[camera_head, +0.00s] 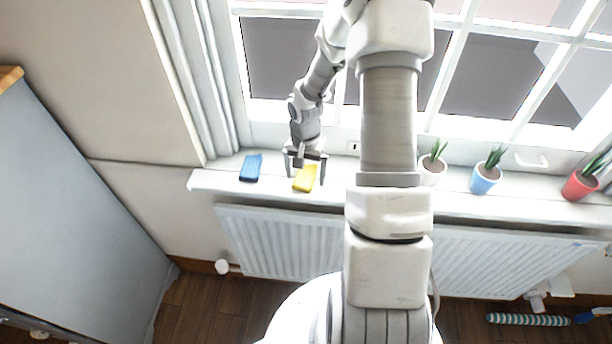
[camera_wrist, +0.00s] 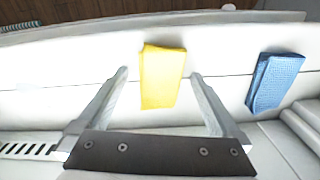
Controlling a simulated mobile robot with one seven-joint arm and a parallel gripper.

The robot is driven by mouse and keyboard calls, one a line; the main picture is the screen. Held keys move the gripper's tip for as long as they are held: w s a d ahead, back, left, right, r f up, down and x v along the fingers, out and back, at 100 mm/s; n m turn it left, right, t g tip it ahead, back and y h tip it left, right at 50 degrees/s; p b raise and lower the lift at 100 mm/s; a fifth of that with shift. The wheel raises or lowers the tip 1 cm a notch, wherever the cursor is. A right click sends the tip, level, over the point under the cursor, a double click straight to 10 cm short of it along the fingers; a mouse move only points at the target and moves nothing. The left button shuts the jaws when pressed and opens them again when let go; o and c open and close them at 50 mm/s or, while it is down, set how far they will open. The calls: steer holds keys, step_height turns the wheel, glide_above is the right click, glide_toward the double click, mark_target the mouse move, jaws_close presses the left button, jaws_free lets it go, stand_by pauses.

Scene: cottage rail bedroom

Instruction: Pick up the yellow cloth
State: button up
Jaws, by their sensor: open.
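The yellow cloth (camera_head: 305,179) lies folded on the white windowsill (camera_head: 222,181), just left of my arm's column in the head view. In the wrist view the yellow cloth (camera_wrist: 162,76) appears between and beyond my two fingers. My gripper (camera_head: 305,176) is open and empty, above the cloth with a finger to either side of it. It also shows in the wrist view (camera_wrist: 159,74), with its fingertips spread wider than the cloth. The height gap between fingertips and sill is hard to tell.
A folded blue cloth (camera_head: 251,168) lies on the sill left of the yellow one; it is at right in the wrist view (camera_wrist: 273,82). Potted plants in white (camera_head: 432,172), blue (camera_head: 484,180) and red (camera_head: 581,186) pots stand farther right. The window is behind, a radiator (camera_head: 280,243) below.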

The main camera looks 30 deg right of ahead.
mark_target(306, 175)
steer(key=c, duration=1.4)
steer(key=shift+r, duration=0.1)
step_height(306, 175, up, 10)
